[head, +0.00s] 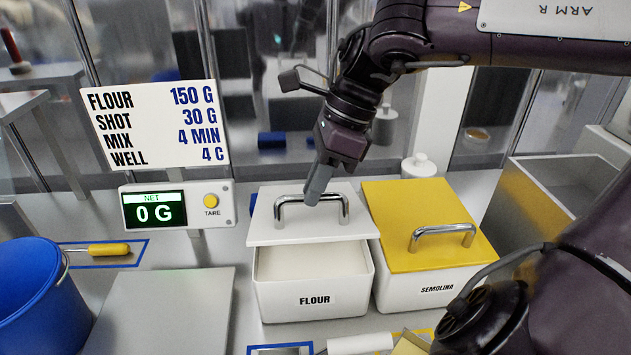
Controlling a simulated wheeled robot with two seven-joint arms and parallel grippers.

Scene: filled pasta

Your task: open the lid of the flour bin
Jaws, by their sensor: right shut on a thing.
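The flour bin (314,299) is a white box labelled FLOUR in the middle of the head view. Its white lid (268,232) sits raised and shifted toward the back, so pale flour (312,262) shows in the front part of the bin. My right gripper (318,192) comes down from above and is shut on the lid's chrome handle (283,207), near its middle. Whether the lid still touches the bin's rear is hard to tell. My left gripper is not in view.
The semolina bin (427,289) with its yellow lid (400,200) stands close on the right. A blue bucket (28,290) and a yellow-handled tool (108,249) are at left. A scale display (155,208) and recipe sign (155,125) stand behind a flat grey plate (160,310).

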